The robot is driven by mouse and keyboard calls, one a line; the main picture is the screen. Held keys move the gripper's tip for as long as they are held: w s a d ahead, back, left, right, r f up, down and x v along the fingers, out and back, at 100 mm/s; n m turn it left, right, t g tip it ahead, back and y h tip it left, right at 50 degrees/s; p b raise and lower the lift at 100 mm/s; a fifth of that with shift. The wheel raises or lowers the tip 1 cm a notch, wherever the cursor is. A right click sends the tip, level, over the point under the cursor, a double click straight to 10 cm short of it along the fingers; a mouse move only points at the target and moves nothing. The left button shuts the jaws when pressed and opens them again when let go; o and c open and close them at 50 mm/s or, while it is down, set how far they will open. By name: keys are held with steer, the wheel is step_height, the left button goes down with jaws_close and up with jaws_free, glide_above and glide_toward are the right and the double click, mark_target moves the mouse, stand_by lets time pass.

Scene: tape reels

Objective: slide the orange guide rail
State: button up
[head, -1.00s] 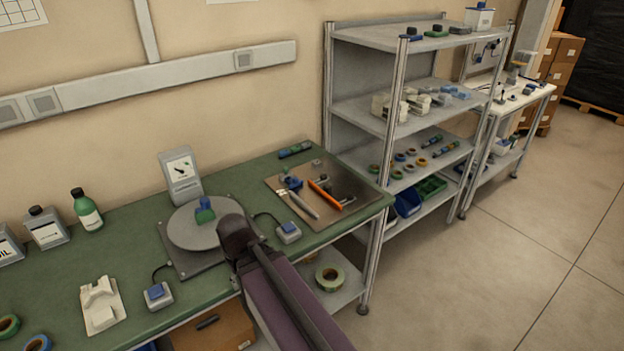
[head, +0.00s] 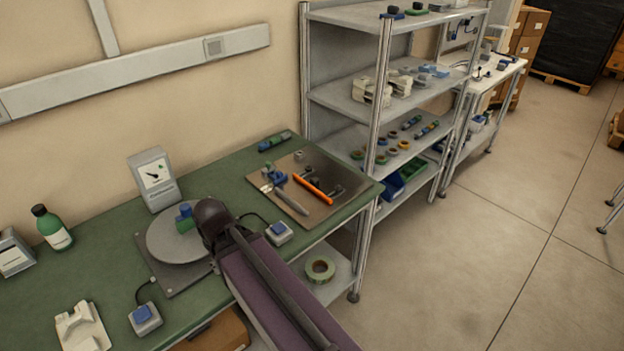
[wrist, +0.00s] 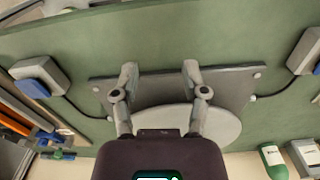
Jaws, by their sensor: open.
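The orange guide rail (head: 314,190) lies on a brown metal plate (head: 323,213) at the right end of the green bench. Its orange strip also shows at the left edge of the wrist view (wrist: 14,123). In the wrist view my gripper (wrist: 159,70) is open and empty, with two grey fingers spread over the round grey disc (wrist: 217,128) and its base plate. In the head view my dark wrist covers the right side of the disc (head: 168,243), left of the rail and well apart from it. My fingers are hidden there.
A grey-handled tool (head: 287,201) lies left of the rail. A blue-topped switch box (head: 279,232) stands between disc and plate. A blue and green piece (head: 185,218) is on the disc. A gauge box (head: 155,178) stands behind. Shelves (head: 345,95) stand right of the bench.

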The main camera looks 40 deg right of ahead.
steer(key=shift+o, duration=1.4)
steer(key=shift+w+d+r, duration=0.1)
steer(key=shift+w+d, duration=0.25)
steer(key=w+d+r+t+p, duration=0.1)
steer(key=w+d+r+p, duration=0.2)
steer(key=w+d, duration=0.6)
steer(key=t+p, duration=0.4)
glide_toward(315, 178)
steer(key=v, duration=0.4)
steer(key=shift+w+d+f+n, duration=0.15)
steer(key=shift+w+n, duration=0.1)
steer(key=shift+n, duration=0.15)
steer(key=b+x, duration=0.8)
steer(key=x, duration=0.1)
steer(key=b+x, duration=0.4)
steer(key=shift+s+a+f, duration=0.1)
steer(key=shift+a+f, duration=0.15)
steer(key=shift+f, duration=0.2)
